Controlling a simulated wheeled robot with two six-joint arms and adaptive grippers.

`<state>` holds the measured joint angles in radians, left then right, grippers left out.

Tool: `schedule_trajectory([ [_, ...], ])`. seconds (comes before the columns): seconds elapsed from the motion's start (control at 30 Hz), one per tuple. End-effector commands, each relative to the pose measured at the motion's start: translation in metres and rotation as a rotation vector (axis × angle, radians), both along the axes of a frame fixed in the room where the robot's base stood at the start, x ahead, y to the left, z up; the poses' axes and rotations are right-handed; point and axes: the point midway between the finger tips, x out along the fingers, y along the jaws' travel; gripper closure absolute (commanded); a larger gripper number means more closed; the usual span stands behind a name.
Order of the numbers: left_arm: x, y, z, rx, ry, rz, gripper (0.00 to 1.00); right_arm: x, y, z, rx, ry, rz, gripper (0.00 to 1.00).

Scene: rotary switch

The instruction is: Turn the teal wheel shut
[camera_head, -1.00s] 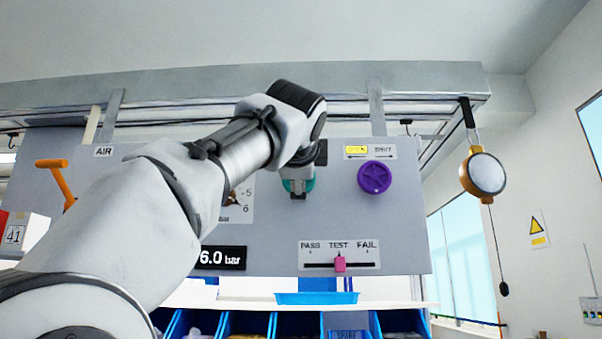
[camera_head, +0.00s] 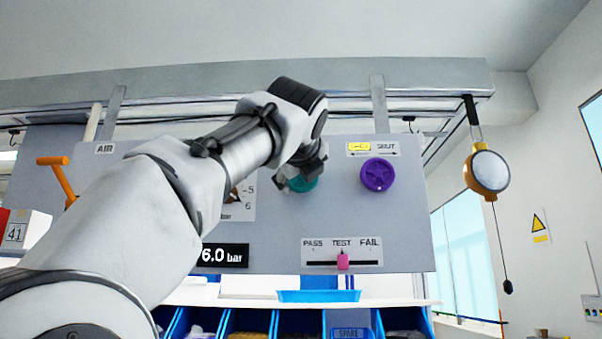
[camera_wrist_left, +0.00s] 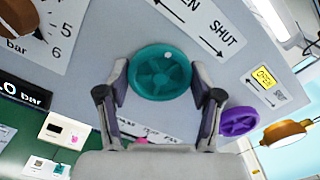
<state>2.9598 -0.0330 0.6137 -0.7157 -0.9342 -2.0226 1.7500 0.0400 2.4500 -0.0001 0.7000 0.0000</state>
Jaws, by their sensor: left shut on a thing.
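The teal wheel (camera_head: 304,185) is on the grey panel, partly hidden behind my left wrist in the head view. In the left wrist view the teal wheel (camera_wrist_left: 160,73) shows almost whole, with spokes and a small pale dot near its upper right rim. My left gripper (camera_wrist_left: 161,84) has one finger on each side of the wheel and is shut on its rim. In the head view my left gripper (camera_head: 301,181) is tilted over the wheel. A label with OPEN and SHUT arrows (camera_wrist_left: 205,25) lies beside the wheel. My right gripper is not in view.
A purple wheel (camera_head: 377,175) with its own label is to the right on the same panel. A pink slider (camera_head: 343,260) sits below at TEST. A gauge (camera_head: 244,197) is just left. An orange lever (camera_head: 58,174) and a hanging orange-rimmed disc (camera_head: 487,172) flank the panel.

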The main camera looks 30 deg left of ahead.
Motion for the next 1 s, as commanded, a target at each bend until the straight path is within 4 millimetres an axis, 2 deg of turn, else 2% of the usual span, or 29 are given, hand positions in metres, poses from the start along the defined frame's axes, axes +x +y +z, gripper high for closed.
schedule_trajectory([
  [0.2, -0.0018, -0.0003, 0.0042, 0.161, 0.087, 0.0, 0.7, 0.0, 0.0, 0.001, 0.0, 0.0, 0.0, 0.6],
  [0.5, -0.0017, -0.0005, 0.004, 0.31, 0.179, 0.0, 0.7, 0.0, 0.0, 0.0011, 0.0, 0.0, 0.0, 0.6],
  [1.0, -0.0012, -0.0007, 0.0032, 0.364, 0.215, 0.002, 0.7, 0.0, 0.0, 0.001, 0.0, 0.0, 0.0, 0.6],
])
